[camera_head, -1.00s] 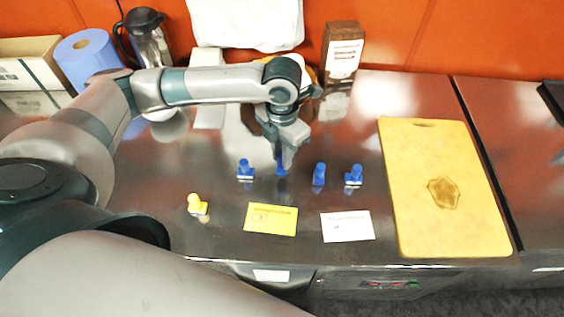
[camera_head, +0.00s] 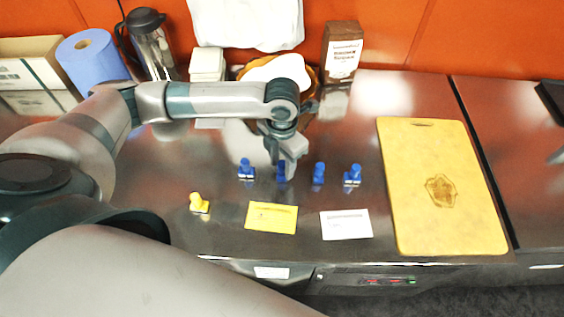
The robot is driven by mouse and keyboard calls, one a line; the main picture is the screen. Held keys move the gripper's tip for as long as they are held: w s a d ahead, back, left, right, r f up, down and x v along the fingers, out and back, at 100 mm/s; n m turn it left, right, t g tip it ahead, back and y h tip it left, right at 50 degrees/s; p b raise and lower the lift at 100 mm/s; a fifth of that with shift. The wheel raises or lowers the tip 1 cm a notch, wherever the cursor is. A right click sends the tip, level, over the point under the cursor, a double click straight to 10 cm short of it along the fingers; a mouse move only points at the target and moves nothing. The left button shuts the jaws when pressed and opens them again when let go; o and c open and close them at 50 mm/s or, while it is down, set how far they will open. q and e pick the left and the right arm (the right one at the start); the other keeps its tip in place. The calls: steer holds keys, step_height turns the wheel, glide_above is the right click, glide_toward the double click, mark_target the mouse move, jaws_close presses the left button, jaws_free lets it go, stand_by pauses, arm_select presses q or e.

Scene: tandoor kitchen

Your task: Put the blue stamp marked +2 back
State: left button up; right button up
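Several blue stamps stand in a row on the dark metal counter: one at the left (camera_head: 246,170), one under my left gripper (camera_head: 281,173), one right of it (camera_head: 318,174) and one at the right end (camera_head: 352,175). Their marks are too small to read, so I cannot tell which is +2. My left gripper points down at the second stamp from the left, whose upper part is mostly hidden by the fingers. I cannot tell whether the fingers are closed on it. My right gripper is out of view.
A yellow stamp (camera_head: 199,204), a yellow card (camera_head: 271,218) and a white card (camera_head: 346,225) lie nearer the front edge. A cutting board (camera_head: 440,190) lies at the right. A brown packet (camera_head: 342,52), jug (camera_head: 150,45) and blue roll (camera_head: 93,60) stand behind.

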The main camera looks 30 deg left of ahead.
mark_target(282, 163)
arm_select(q)
steer(key=shift+r, duration=0.1)
step_height(282, 163, up, 12)
steer(key=b, duration=0.3)
steer(key=shift+b, duration=0.3)
steer(key=shift+d, duration=0.1)
stand_by(0.5)
